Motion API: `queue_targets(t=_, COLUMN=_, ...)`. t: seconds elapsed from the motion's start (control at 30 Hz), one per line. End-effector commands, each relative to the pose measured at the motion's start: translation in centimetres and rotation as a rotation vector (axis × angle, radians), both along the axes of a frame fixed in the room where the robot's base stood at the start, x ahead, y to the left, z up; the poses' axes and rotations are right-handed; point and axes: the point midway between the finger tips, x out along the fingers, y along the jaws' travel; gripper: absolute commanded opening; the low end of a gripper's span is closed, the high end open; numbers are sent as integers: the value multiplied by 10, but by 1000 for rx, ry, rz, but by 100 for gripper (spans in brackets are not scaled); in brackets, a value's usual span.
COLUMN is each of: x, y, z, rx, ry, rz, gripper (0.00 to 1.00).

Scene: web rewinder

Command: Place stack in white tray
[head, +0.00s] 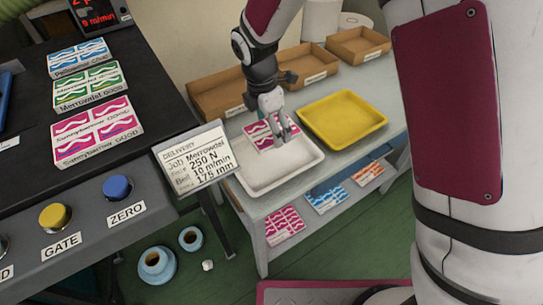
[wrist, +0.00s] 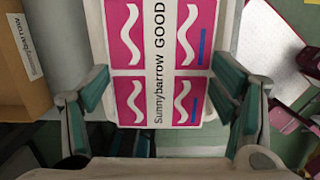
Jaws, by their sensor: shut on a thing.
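A pink-and-white stack (head: 259,139) labelled "Sunnybarrow GOOD" shows large in the wrist view (wrist: 130,60). My gripper (head: 276,128) is shut on it, with one finger at each side in the wrist view (wrist: 160,100). The stack is at the far-left part of the white tray (head: 296,180), over or in it; I cannot tell whether its underside touches the tray floor. The near part of the white tray is bare. My fingers hide the stack's right part in the head view.
A yellow tray (head: 343,117) is right of the white tray. Cardboard boxes (head: 228,93) line the back of the table. Other stacks (head: 90,90) lie on the black counter at left, and more on the lower shelf (head: 325,197). A delivery sign (head: 196,160) stands left of the white tray.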

Motion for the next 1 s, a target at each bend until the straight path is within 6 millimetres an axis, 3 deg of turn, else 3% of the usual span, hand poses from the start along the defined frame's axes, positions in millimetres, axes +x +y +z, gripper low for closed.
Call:
queue_targets(t=0.3, x=-3, y=2, z=-49, rx=-5, ry=4, rz=31, gripper=45)
queue_targets(t=0.7, x=-2, y=2, z=-94, rx=-5, ry=3, rz=30, gripper=45)
queue_targets(t=1.0, x=-1, y=2, z=-100, rx=-2, ry=1, rz=28, gripper=45)
